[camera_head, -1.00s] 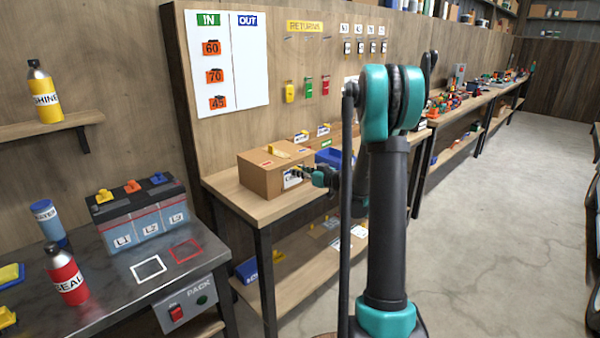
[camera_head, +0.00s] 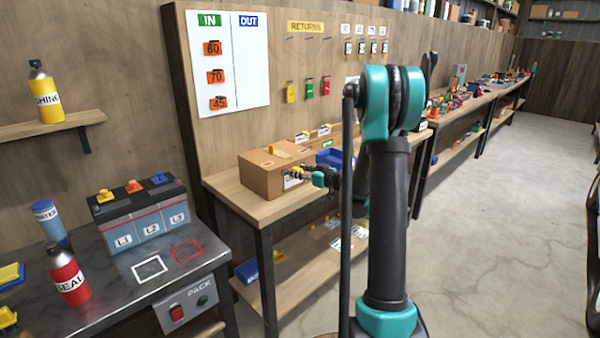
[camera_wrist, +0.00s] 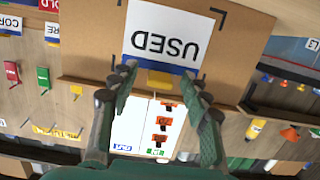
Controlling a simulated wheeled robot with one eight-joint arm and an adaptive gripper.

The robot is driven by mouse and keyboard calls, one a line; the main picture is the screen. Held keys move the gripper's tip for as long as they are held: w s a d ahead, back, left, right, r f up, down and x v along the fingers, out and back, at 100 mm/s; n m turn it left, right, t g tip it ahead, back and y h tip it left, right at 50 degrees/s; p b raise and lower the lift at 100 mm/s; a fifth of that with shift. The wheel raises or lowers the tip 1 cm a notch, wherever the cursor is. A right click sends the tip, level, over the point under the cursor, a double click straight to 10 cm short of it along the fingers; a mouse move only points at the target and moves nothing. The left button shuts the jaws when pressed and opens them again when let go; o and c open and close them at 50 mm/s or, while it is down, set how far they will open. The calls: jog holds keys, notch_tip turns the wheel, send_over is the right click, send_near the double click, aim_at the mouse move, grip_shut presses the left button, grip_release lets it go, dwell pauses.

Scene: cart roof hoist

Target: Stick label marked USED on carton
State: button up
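The brown carton (camera_head: 272,175) sits on the wooden bench and fills the top of the wrist view (camera_wrist: 85,40). A white label marked USED (camera_wrist: 163,38), with a blue edge and a yellow tab (camera_wrist: 159,80), lies against the carton's face, between black corner marks. Its lettering is upside down in the wrist view. My gripper (camera_wrist: 160,72) has its fingers on either side of the yellow tab, with gaps visible, so it looks open. In the head view my gripper (camera_head: 298,173) is at the carton's right-hand face and hides part of the label.
A blue bin (camera_head: 330,157) and small labels with yellow tabs (camera_head: 302,137) stand behind the carton. The wall board (camera_head: 228,62) and hanging tags (camera_head: 309,88) are behind the bench. A battery (camera_head: 143,218) and red can (camera_head: 67,275) are on the metal table.

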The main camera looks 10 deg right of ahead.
jog(key=o, duration=0.5)
jog(key=shift+f+v, duration=0.15)
jog(key=shift+v, duration=1)
jog(key=shift+f+v, duration=0.2)
jog(key=shift+v, duration=0.95)
jog(key=shift+f+v, duration=0.15)
jog(key=shift+v, duration=1)
jog(key=shift+s+d, duration=0.1)
jog(key=v, duration=1.2)
jog(key=s+a+f+m+g+h, duration=0.3)
jog(key=s+a+f+g, duration=0.35)
jog(key=s+a, duration=0.45)
jog(key=s+d+f+m+h, duration=0.1)
jog(key=s+f+h, duration=0.1)
jog(key=s, duration=0.3)
jog(key=s+d+f+m+g+h, duration=0.1)
jog(key=s+d+f+h, duration=0.1)
jog(key=s, duration=0.4)
jog(key=s+d+f+m+g+h, duration=0.1)
jog(key=s+f+m+h, duration=0.1)
jog(key=s, duration=0.3)
jog(key=shift+s+d+f+g+h, duration=0.1)
jog(key=shift+d+f+g+h, duration=0.05)
jog(key=shift+f, duration=0.25)
jog(key=shift+s+d+f+g+h, duration=0.1)
jog(key=shift+d+f+h, duration=0.05)
jog(key=shift+f, duration=0.25)
